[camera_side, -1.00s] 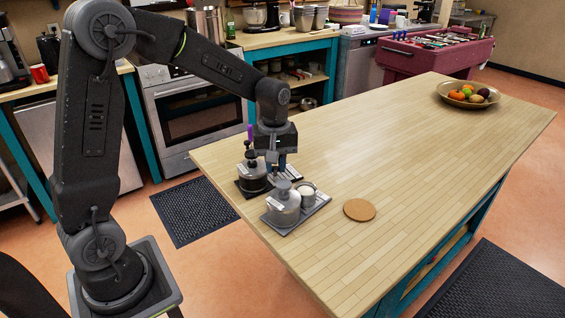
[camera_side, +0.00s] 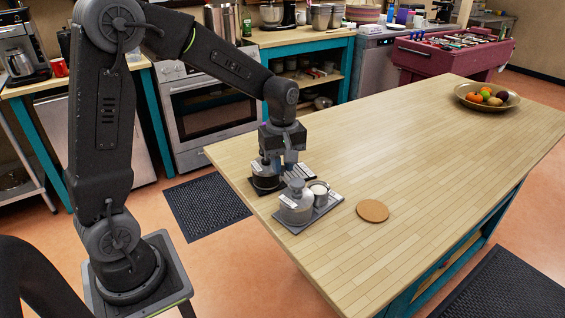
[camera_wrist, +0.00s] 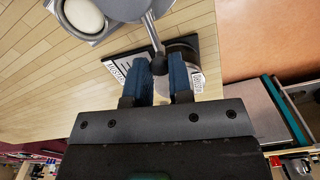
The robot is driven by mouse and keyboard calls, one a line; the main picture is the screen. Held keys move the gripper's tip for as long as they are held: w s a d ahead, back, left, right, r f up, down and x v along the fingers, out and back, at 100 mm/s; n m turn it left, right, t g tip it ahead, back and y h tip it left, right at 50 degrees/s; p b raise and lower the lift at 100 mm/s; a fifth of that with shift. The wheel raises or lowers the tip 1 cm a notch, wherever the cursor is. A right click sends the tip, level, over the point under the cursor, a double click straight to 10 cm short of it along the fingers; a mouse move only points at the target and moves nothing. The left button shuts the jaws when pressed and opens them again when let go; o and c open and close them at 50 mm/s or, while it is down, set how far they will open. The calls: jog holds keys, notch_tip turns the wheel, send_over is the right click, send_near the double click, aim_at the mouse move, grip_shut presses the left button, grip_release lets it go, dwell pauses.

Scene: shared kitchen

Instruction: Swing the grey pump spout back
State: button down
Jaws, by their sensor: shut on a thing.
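The grey pump (camera_side: 295,210) stands on a dark grey tray near the table's near left edge, with a white-topped cup (camera_side: 319,189) beside it. In the wrist view, part of the pump (camera_wrist: 126,8) and the cup (camera_wrist: 84,16) show at the top. A thin grey spout (camera_wrist: 153,34) ends in a dark ball. My gripper (camera_wrist: 162,63) has its blue fingers on either side of this ball, shut on the spout's end. In the side view, my gripper (camera_side: 288,166) is just behind the grey pump. The fingers hide the exact contact.
A dark-based second pump (camera_side: 264,182) stands close behind, partly hidden by my gripper. A cork coaster (camera_side: 372,211) lies to the right. A fruit bowl (camera_side: 487,103) sits at the table's far end. The middle of the wooden table (camera_side: 400,150) is clear.

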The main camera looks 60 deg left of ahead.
jog(key=c, duration=1)
grip_release()
notch_tip(320, 180, up, 14)
jog(key=shift+f, duration=0.1)
jog(key=s+d+f+m+t, duration=0.1)
jog(key=s+d+m+t, duration=0.1)
jog(key=s+m, duration=0.3)
jog(key=s+d+f+m+t, duration=0.1)
jog(key=s+d+m, duration=0.2)
jog(key=s+m, duration=0.2)
jog(key=s+d+f+m+t, duration=0.1)
jog(key=s+d+m+t, duration=0.1)
jog(key=s+m, duration=0.3)
jog(key=shift+s+d+t, duration=0.15)
jog(key=shift+s+d, duration=0.15)
jog(key=shift+s, duration=0.3)
jog(key=shift+s+d+t, duration=0.15)
jog(key=shift+s+d, duration=0.1)
jog(key=shift+s, duration=0.35)
